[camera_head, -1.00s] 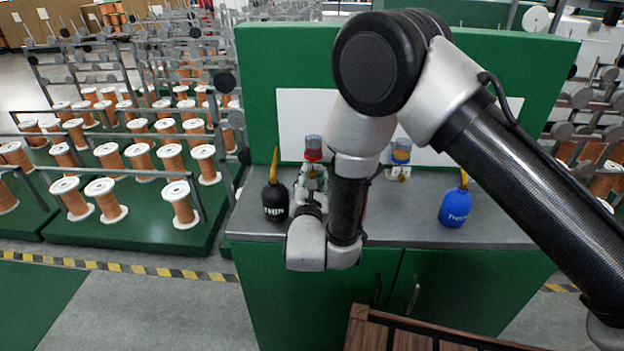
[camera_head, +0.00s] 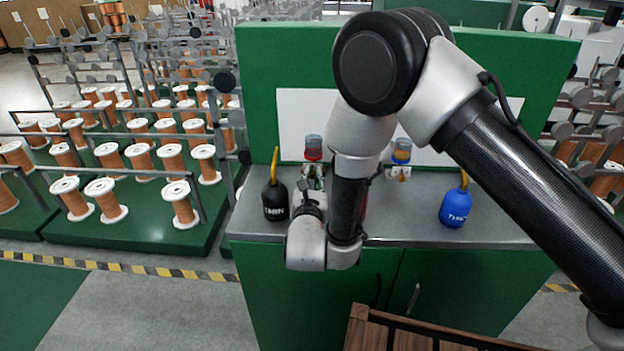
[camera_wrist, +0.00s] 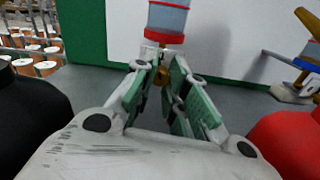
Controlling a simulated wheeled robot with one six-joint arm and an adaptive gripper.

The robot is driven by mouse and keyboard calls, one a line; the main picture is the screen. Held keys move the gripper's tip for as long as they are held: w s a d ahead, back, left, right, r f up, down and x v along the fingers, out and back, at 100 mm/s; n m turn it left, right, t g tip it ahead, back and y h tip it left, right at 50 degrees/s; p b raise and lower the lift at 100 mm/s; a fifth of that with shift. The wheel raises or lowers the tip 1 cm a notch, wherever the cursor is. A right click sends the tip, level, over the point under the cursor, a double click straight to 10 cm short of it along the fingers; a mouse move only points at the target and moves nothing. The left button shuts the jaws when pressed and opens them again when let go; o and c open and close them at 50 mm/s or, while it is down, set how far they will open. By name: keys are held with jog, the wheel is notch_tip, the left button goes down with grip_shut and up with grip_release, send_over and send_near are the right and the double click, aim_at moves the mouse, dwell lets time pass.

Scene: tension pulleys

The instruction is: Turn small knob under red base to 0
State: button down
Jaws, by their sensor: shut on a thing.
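The red base (camera_wrist: 164,38) sits under a clear cup, at the top middle of the wrist view. It also shows in the head view (camera_head: 313,155), left of my arm. A small brass-coloured knob (camera_wrist: 165,78) is just below the red base. My gripper (camera_wrist: 166,72) reaches toward the base, with its green-lined fingers on either side of the knob and shut on it. The fingers hide part of the knob, and I cannot read its setting. In the head view my wrist hides most of the gripper.
A black bottle (camera_head: 276,201) stands left of my gripper, and a blue bottle (camera_head: 455,207) stands to the right.

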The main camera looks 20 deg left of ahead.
jog(key=n, duration=0.5)
jog(key=shift+n, duration=2.4)
jog(key=c, duration=1.4)
grip_release()
jog(key=shift+s, duration=0.1)
jog(key=v, duration=0.7)
jog(key=shift+s, duration=0.2)
